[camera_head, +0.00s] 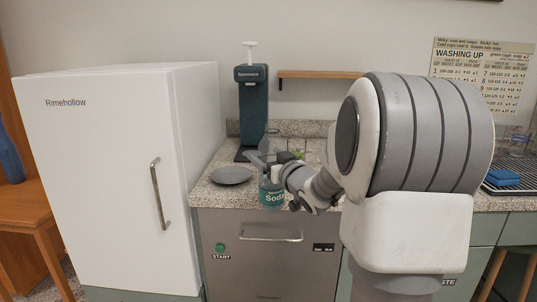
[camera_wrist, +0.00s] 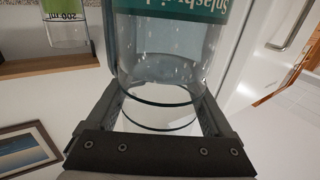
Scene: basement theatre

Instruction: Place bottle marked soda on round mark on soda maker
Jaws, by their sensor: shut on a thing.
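The clear bottle with a teal label reading "Soda" (camera_head: 272,194) is held at the counter's front edge in the head view. My gripper (camera_head: 276,170) is shut on it. In the wrist view the bottle (camera_wrist: 165,60) fills the space between my gripper's fingers (camera_wrist: 160,105), with part of its teal label showing at the top. The soda maker (camera_head: 251,100) is a dark teal tower with a white top, standing at the back of the counter behind the bottle. Its base is partly hidden behind the bottle and my gripper, and I cannot make out the round mark.
A grey plate (camera_head: 231,175) lies on the counter left of the bottle. A white fridge (camera_head: 110,170) stands to the left. A wooden shelf (camera_head: 320,75) is on the wall. A blue sponge (camera_head: 503,177) lies on a rack at right. My arm hides much of the counter.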

